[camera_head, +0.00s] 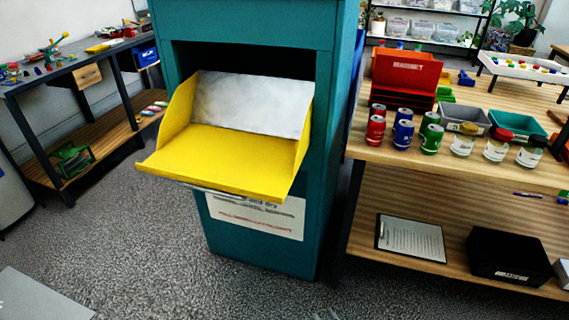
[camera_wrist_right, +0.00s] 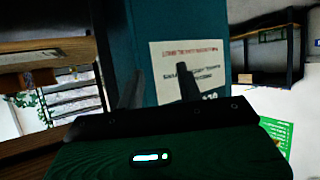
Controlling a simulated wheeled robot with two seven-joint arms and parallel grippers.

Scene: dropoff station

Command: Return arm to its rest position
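My right gripper (camera_wrist_right: 158,92) shows in the right wrist view, with two dark fingers standing apart and nothing between them. Beyond the fingers are the teal drop-off bin (camera_wrist_right: 222,40) and its white printed label (camera_wrist_right: 188,68). I cannot make out either gripper in the head view. There the teal bin (camera_head: 262,240) stands in the middle, with its yellow chute drawer (camera_head: 225,155) tipped open and empty. My left gripper is not in either view.
A wooden shelf table (camera_head: 380,152) at right holds red, blue and green cans (camera_head: 403,134), jars (camera_head: 464,140) and small bins. A clipboard (camera_head: 410,238) and black box (camera_head: 507,255) lie below. A workbench (camera_head: 70,72) stands left. Grey floor (camera_head: 140,240) is clear.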

